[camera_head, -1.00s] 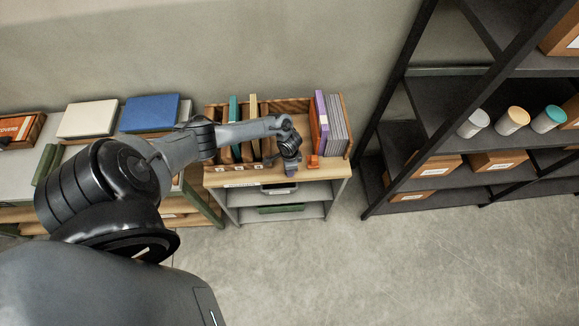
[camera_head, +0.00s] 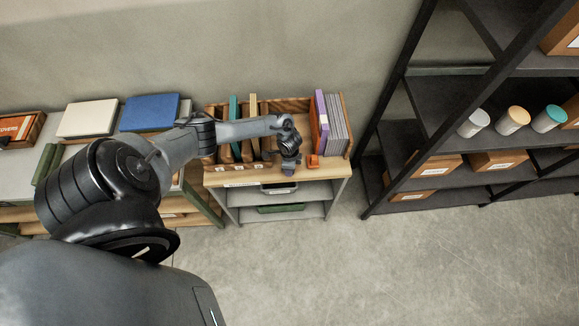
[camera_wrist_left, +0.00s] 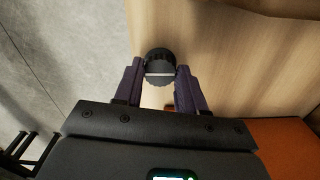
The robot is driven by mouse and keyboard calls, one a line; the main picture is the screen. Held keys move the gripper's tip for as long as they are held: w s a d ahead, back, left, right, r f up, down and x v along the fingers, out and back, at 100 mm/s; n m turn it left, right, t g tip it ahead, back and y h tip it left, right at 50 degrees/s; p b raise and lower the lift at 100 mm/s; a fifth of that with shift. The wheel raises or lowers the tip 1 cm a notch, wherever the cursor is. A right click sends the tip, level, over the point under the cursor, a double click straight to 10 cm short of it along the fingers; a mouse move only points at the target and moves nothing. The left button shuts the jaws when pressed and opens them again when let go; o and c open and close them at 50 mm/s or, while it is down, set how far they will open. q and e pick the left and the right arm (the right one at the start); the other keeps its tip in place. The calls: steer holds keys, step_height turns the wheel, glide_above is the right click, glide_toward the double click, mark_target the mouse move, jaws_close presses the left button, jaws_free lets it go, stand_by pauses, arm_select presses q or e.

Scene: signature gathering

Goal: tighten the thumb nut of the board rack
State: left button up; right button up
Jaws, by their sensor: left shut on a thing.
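The wooden board rack (camera_head: 346,125) stands on top of a small shelf unit against the wall, holding upright boards and folders. My left gripper (camera_head: 289,172) is at the rack's front edge, at the end of my outstretched arm. In the left wrist view, its two purple-grey fingers (camera_wrist_left: 158,76) stand on either side of the dark, ridged thumb nut (camera_wrist_left: 160,55) and are shut on it. A pale line crosses the nut's face. The nut is hidden behind the gripper in the head view. My right gripper is not in view.
A purple folder (camera_head: 320,112) and grey boards stand at the rack's right end, beside an orange piece (camera_head: 313,161). A black shelf with boxes and jars (camera_head: 474,123) stands to the right. A white book (camera_head: 88,118) and a blue book (camera_head: 150,112) lie left.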

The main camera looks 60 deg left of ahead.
arm_select(q)
steer(key=o, duration=1.1)
steer(key=shift+c, duration=0.2)
steer(key=shift+r, duration=0.6)
step_height(320, 180, up, 10)
steer(key=p, duration=0.2)
steer(key=shift+f, duration=0.15)
steer(key=shift+s, duration=0.1)
